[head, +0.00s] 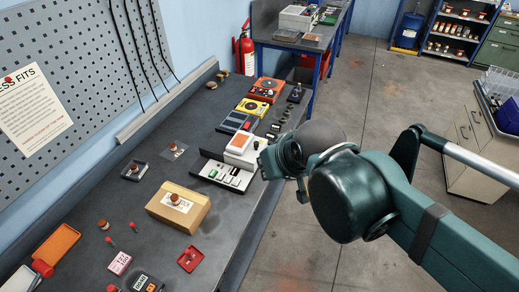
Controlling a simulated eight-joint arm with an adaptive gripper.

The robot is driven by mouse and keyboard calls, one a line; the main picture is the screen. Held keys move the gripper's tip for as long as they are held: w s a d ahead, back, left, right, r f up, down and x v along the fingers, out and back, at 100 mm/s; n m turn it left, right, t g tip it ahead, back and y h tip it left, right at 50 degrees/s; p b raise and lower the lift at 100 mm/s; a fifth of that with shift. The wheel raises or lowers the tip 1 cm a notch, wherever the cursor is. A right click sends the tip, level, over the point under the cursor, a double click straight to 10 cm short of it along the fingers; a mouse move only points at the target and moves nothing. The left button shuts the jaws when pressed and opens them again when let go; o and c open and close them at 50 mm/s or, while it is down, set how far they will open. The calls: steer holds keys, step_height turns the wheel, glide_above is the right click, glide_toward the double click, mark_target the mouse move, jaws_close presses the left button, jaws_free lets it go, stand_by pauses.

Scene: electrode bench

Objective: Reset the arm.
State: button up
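My arm reaches in from the right side of the head view, over the floor and the bench's right edge. My gripper (268,163) is at the far end of the arm, beside the white and red device (243,146) on the bench. It is small and partly hidden by my own arm links, so I cannot tell whether its fingers are open or shut, or whether it touches the device. I see nothing clearly held in it.
The dark bench (128,205) bears a cardboard box (180,207), a red tray (190,259), an orange tray (54,245) and a yellow device (252,107). A pegboard wall (80,75) bounds its left. Open floor (320,240) lies right; a cabinet (468,140) stands there.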

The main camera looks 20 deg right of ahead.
steer(key=shift+f+b, duration=2.35)
steer(key=shift+f, duration=0.05)
